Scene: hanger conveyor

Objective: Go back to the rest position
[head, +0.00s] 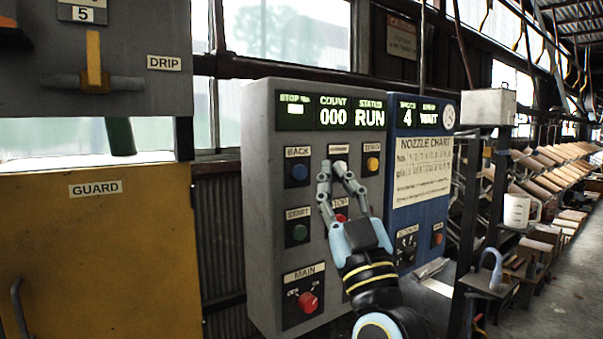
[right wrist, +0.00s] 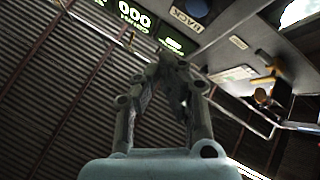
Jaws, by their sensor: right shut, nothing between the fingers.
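My right gripper (head: 332,168) is in front of the grey control panel (head: 262,200) in the head view, near the middle of its button area. Its fingers are closed and hold nothing. It also shows in the right wrist view (right wrist: 166,62), with its fingertips together. It partly covers a red button (head: 341,217) and a label. Whether the fingertips touch the panel I cannot tell. The panel display (head: 351,115) reads count 000 and status RUN. My left gripper is not in view.
A blue panel (head: 418,225) with a nozzle chart stands right beside the grey one. A yellow guard door (head: 100,260) and a grey box with a yellow drip lever (head: 94,62) are at the left. Shelves (head: 545,165) and an open floor (head: 565,290) lie to the right.

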